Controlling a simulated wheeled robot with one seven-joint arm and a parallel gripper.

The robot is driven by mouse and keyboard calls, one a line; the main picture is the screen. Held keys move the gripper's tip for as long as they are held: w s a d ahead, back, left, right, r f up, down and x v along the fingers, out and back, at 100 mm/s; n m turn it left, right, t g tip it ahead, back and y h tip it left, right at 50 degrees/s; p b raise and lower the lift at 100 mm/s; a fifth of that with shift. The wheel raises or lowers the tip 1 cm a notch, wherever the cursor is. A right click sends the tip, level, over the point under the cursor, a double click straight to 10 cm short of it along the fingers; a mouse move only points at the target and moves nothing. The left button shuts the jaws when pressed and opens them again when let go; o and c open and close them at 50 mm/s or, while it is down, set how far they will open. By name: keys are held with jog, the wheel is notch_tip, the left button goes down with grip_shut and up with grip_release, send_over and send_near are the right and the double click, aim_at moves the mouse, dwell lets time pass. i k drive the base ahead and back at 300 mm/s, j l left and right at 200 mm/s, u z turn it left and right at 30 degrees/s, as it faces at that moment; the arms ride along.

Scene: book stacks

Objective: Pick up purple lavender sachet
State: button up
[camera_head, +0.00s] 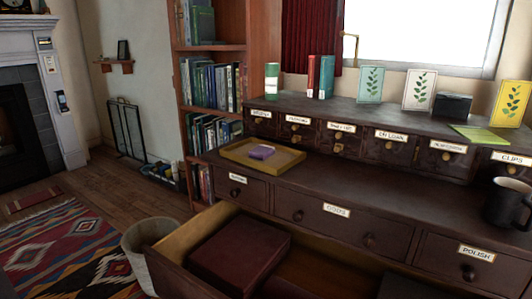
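The purple lavender sachet (261,152) lies flat in a shallow yellow tray (290,165) on the desk top (356,181), near its left end. It looks like a small pale purple pad, and nothing covers it. My gripper is not in view, so its state and its distance from the sachet do not show.
A desk drawer (192,230) stands open below, holding a dark red box (240,254). A black mug (505,204) stands at the right. Small labelled drawers (390,147) rise behind the tray. A bin (146,236) and patterned rug (68,251) are at lower left.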

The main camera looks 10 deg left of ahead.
aim_at(262, 152)
jog(key=i+j+z, duration=0.1)
jog(key=j+z, duration=0.5)
jog(key=j, duration=0.25)
jog(key=j+u, duration=0.3)
jog(key=j, duration=0.15)
jog(key=i+j+u, duration=0.3)
jog(key=k+j, duration=0.1)
